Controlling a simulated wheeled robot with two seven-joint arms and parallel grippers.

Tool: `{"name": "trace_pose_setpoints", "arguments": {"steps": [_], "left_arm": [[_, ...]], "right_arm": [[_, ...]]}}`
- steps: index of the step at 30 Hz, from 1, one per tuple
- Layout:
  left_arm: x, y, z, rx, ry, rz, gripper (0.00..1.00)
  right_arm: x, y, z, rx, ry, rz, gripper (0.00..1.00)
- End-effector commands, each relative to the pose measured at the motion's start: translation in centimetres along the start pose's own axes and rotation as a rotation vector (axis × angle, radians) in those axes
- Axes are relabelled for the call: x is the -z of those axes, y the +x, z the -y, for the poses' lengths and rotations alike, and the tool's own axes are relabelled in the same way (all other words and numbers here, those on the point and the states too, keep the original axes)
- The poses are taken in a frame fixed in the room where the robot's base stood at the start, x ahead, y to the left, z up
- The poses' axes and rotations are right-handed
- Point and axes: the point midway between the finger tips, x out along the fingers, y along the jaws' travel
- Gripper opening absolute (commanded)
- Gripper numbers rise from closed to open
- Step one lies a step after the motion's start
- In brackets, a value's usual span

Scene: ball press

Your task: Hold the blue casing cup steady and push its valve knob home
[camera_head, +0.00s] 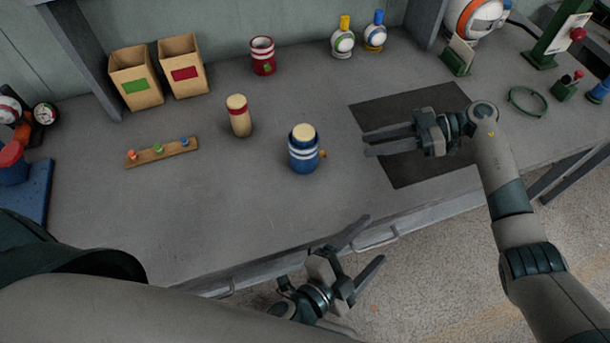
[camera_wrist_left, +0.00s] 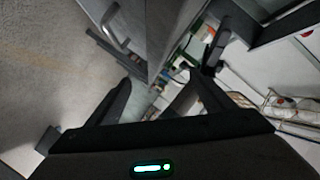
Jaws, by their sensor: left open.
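The blue casing cup (camera_head: 303,160) stands upright on the grey bench in the head view, with white bands and a tan top. Its small orange valve knob (camera_head: 323,154) sticks out on its right side. My left gripper (camera_head: 372,238) is open and empty, low in front of the bench edge, well apart from the cup. It also shows open in the left wrist view (camera_wrist_left: 165,90), where I cannot make out the cup. My right gripper (camera_head: 366,143) is open and empty over the dark mat, right of the knob, its fingers pointing left toward the cup.
A red-banded tan cylinder (camera_head: 240,118) stands left of the cup. Behind are a red cup (camera_head: 263,56) and two cardboard boxes (camera_head: 137,80). A wooden strip with coloured pegs (camera_head: 161,152) lies left. The dark mat (camera_head: 400,176) is bare beneath my right gripper. The bench front has handles (camera_head: 378,241).

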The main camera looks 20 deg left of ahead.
Motion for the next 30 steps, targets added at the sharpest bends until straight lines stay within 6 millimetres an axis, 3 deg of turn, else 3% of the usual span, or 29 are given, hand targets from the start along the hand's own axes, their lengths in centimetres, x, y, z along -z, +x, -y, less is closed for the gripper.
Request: {"name": "trace_pose_setpoints", "arguments": {"steps": [1,7,10,12,15,21,30], "left_arm": [[0.0,-0.1,2.7,0.056,0.066,0.029,0.75],[-0.7,-1.8,12.4,0.270,0.207,0.193,0.75],[-1.4,-3.3,17.0,0.383,0.144,0.292,0.75],[-2.4,-4.3,19.4,0.456,0.000,0.359,0.75],[-3.8,-4.9,20.5,0.519,-0.258,0.416,0.75],[-5.5,-4.8,20.0,0.586,-0.691,0.463,0.75],[-6.3,-4.5,18.8,0.629,-1.000,0.485,0.75]], "right_arm": [[0.0,0.0,0.0,0.000,0.000,0.000,0.31],[0.0,0.0,0.0,0.000,0.000,0.000,0.31],[0.0,0.0,0.0,0.000,0.000,0.000,0.31],[0.0,0.0,0.0,0.000,0.000,0.000,0.31],[0.0,0.0,0.0,0.000,0.000,0.000,0.31],[0.0,0.0,0.0,0.000,0.000,0.000,0.31],[0.0,0.0,0.0,0.000,0.000,0.000,0.31]]}}
